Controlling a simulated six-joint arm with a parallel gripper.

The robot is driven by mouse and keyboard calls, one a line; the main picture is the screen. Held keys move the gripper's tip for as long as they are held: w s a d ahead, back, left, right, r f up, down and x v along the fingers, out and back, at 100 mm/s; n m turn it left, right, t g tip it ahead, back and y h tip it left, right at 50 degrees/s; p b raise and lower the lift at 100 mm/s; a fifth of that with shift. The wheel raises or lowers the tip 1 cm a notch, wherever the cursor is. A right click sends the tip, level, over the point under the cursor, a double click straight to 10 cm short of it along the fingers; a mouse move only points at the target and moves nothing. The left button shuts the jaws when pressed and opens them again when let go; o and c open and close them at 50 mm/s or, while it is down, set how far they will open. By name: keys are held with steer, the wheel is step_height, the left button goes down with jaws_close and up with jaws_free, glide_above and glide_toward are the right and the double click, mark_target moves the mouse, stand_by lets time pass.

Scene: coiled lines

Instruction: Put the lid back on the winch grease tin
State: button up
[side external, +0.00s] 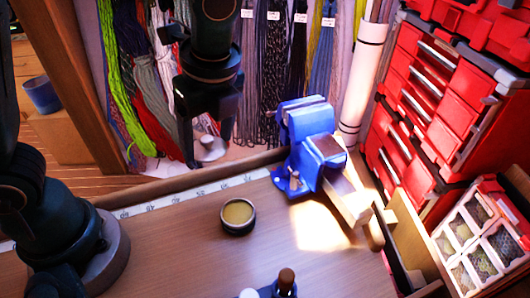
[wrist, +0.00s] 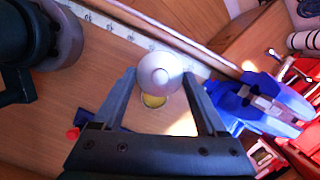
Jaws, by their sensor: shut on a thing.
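The winch grease tin (side external: 238,216) is a small dark round tin standing open on the wooden bench, with yellow grease showing inside. The lid (side external: 209,151) is a silvery disc with a small raised knob. My gripper (side external: 208,146) is shut on the lid and holds it in the air, above and behind the tin. In the wrist view the lid (wrist: 160,72) sits between both fingers, knob towards the camera. It partly covers the tin, whose yellow grease (wrist: 154,101) shows just below the lid's edge.
A blue vise (side external: 316,150) stands on the bench to the right of the tin. Dark-capped items (side external: 286,280) stand at the front edge. A measuring strip (side external: 180,196) runs along the back. Coiled lines (side external: 272,75) hang behind; red drawers (side external: 425,95) stand right. Bench around the tin is clear.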

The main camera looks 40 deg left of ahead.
steer(key=shift+s+d+f+m+t, duration=0.2)
steer(key=shift+d+f+m, duration=0.25)
steer(key=shift+d+f, duration=0.85)
steer(key=shift+s+d+f+m+t, duration=0.15)
steer(key=shift+d+f+m, duration=0.35)
steer(key=shift+d+f, duration=0.75)
steer(key=shift+s+d+f+m+t, duration=0.1)
steer(key=shift+s+d+f+m, duration=0.25)
steer(key=shift+d+f, duration=0.95)
steer(key=shift+w+a+f, duration=0.1)
steer(key=shift+a+f, duration=0.3)
steer(key=shift+f, duration=0.15)
steer(key=o, duration=1.2)
steer(key=shift+o, duration=0.2)
steer(key=shift+r, duration=0.1)
step_height(320, 180, up, 7)
